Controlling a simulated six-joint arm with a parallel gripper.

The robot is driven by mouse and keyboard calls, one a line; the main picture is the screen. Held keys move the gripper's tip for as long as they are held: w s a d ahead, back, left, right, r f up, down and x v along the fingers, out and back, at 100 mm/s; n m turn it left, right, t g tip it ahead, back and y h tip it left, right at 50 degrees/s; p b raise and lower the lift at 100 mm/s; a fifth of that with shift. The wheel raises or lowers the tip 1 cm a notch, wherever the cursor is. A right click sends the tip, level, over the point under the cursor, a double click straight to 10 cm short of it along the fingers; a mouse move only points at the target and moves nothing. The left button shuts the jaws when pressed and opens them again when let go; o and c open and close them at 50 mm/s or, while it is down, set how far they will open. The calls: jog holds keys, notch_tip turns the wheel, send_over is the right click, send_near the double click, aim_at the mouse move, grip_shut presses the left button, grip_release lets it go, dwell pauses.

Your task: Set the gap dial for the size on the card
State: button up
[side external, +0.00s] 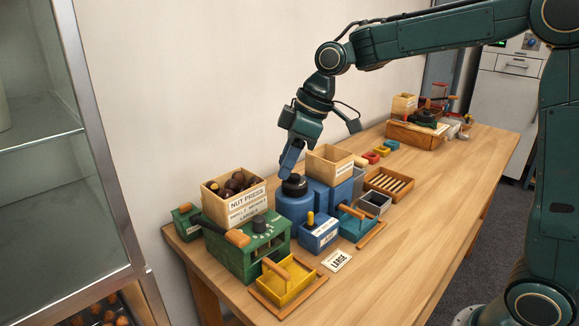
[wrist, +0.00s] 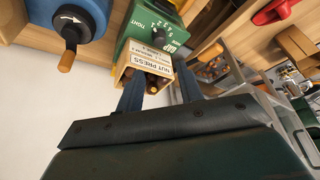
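The green press (side external: 250,252) stands at the table's near left, with a black gap dial (side external: 259,225) on its top. A white card (side external: 337,260) reading LARGE lies on the table in front. My gripper (side external: 291,165) is above the blue machine, close to its black cap and apart from the dial. In the wrist view my gripper (wrist: 158,75) has its two blue fingers spread, nothing held.
A wooden box (side external: 232,196) labelled NUT PRESS holds chestnuts behind the dial. The blue machine (side external: 293,206) with its black cap stands to the right, beside an empty wooden box (side external: 330,165). A yellow tray (side external: 288,281) sits in front.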

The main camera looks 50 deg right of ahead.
aim_at(260, 218)
jog(key=shift+w+a+f, duration=0.1)
jog(key=shift+w+f, duration=0.05)
jog(key=shift+w, duration=0.1)
jog(key=shift+x, duration=6.85)
jog(key=shift+a, duration=0.1)
jog(key=shift+c, duration=0.3)
jog(key=c, duration=0.6)
